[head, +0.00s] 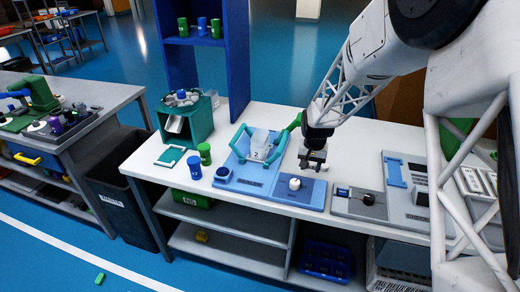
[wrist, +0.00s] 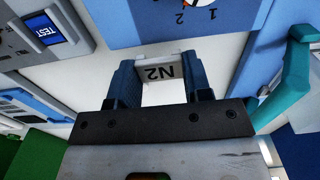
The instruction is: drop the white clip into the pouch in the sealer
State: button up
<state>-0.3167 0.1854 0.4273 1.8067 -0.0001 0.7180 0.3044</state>
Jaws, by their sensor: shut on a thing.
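My gripper (head: 313,165) hangs above the bench, right of the sealer. In the wrist view its two blue fingers (wrist: 160,62) are closed on a small white piece, which I take to be the white clip (wrist: 165,59). Dark "N2" lettering shows between the fingers; I cannot tell if it is on the clip. The sealer (head: 236,172) is a blue base with teal arms, left of my gripper. A whitish pouch (head: 259,145) marked "2" stands between the arms. A teal arm also shows at the right of the wrist view (wrist: 287,92). The pouch's opening is not clear.
A blue panel with a white knob (head: 295,184) lies below my gripper. A grey panel with a black knob (head: 366,199) is to its right. Blue and green cups (head: 194,167) and a green dispenser (head: 187,122) stand left of the sealer. A blue shelf post rises behind.

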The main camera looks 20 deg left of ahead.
jog(key=w+a+r, duration=0.5)
jog(key=a, duration=0.4)
notch_tip(320, 180, up, 3)
send_over(264, 142)
jog(key=shift+r, duration=0.1)
jog(key=shift+f, duration=3)
jog(key=o, duration=1)
jog(key=shift+c, duration=0.2)
jog(key=shift+r, duration=0.1)
notch_tip(264, 142, up, 8)
jog(key=shift+f, duration=0.2)
